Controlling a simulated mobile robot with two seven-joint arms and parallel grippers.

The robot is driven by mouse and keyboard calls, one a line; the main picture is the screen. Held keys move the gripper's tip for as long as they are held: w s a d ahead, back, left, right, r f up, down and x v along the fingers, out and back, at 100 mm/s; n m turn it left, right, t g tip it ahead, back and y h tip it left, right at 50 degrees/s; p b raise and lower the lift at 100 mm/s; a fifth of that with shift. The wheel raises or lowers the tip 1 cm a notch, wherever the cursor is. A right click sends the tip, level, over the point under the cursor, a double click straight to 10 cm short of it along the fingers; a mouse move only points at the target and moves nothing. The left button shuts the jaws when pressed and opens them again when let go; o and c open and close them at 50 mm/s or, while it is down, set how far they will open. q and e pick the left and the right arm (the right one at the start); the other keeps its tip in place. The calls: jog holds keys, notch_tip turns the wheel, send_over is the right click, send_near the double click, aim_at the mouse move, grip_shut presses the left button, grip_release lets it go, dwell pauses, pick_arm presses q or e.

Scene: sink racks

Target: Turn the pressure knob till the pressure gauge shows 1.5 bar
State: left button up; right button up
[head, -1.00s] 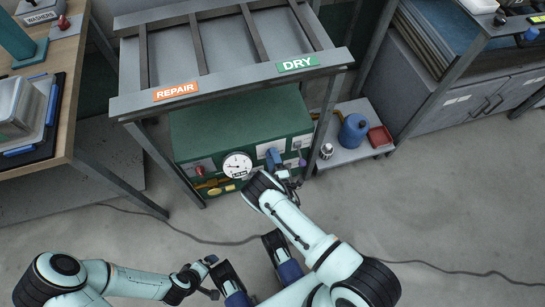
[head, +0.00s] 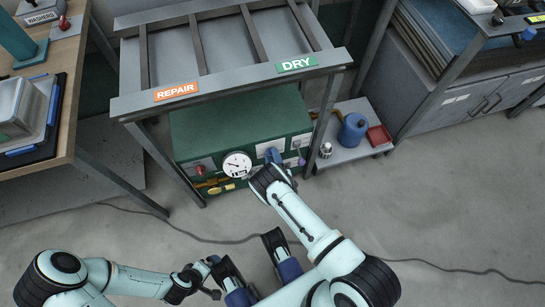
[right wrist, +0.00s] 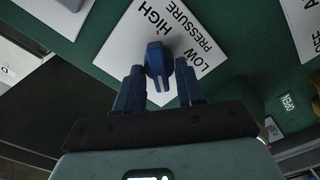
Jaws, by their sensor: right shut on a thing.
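The blue pressure knob (right wrist: 158,62) stands on a white plate (right wrist: 190,30) lettered HIGH, PRESSURE and LOW. My right gripper (right wrist: 159,82) has one finger on each side of the knob and is shut on it. In the head view the knob (head: 272,154) shows on the green cabinet front, just beyond my right wrist, which hides the right gripper's fingers. The round white pressure gauge (head: 237,164) is left of the knob; its reading is too small to tell. My left gripper (head: 207,278) is low in the head view, away from the cabinet; its opening is unclear.
The green cabinet (head: 240,118) sits under a grey rack (head: 225,82) with REPAIR and DRY labels. A red knob (head: 199,170) is left of the gauge. A low shelf with a blue can (head: 353,130) and a red tray (head: 379,136) stands right. A cable crosses the floor.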

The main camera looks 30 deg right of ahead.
pick_arm(q)
jog(key=shift+s+d+r, duration=0.1)
jog(key=shift+s+r, duration=0.1)
jog(key=shift+s, duration=0.05)
pick_arm(e)
jog(key=shift+r+m, duration=0.1)
jog(key=shift+m, duration=0.8)
jog(key=shift+w, duration=0.1)
jog(key=o, duration=1)
pick_arm(q)
jog(key=s+d+r+g+p, duration=0.2)
jog(key=s+r+p, duration=0.1)
jog(key=s+r, duration=0.1)
jog(key=shift+s+d+h+p, duration=0.15)
jog(key=shift+s+h+p, duration=0.25)
jog(key=shift+s, duration=0.1)
pick_arm(e)
jog(key=v, duration=1.3)
pick_arm(q)
jog(key=shift+r, duration=0.1)
